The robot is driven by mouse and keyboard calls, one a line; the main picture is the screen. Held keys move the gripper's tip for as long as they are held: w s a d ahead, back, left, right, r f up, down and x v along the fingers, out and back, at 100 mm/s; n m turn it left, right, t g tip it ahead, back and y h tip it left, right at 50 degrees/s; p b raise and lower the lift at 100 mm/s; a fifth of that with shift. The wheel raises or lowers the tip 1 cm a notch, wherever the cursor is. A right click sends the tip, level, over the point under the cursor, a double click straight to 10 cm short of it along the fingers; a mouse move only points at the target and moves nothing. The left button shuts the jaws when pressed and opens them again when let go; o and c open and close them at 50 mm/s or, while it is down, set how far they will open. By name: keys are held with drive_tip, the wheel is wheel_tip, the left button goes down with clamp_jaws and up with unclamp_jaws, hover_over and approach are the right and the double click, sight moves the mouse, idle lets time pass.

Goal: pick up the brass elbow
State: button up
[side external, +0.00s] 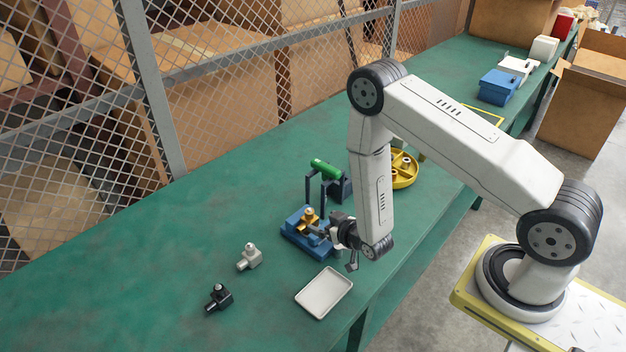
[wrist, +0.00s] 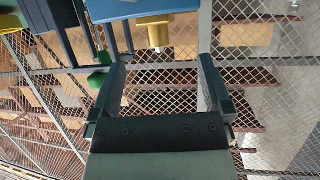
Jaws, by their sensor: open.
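The brass elbow (side external: 308,216) sits on a blue fixture (side external: 293,240) on the green bench. In the wrist view the elbow (wrist: 155,22) shows at the top centre with a silvery tip, against the blue fixture (wrist: 125,8). My gripper (side external: 320,231) is close beside the elbow on its right in the side view. In the wrist view my gripper (wrist: 162,64) is open, with the elbow lined up across the gap between the fingers but towards the top of the picture. Whether a finger touches it I cannot tell.
A dark stand with a green cylinder (side external: 326,168) rises just behind the fixture. A yellow round tray (side external: 404,180) is behind my arm. A white tray (side external: 324,292), a pale elbow (side external: 249,257) and a black elbow (side external: 218,298) lie in front. The left bench is clear.

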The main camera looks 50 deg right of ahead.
sight(312, 217)
drive_tip(key=shift+x, duration=1.2)
drive_tip(key=shift+w+f, duration=0.1)
drive_tip(key=shift+x, duration=2.5)
clamp_jaws()
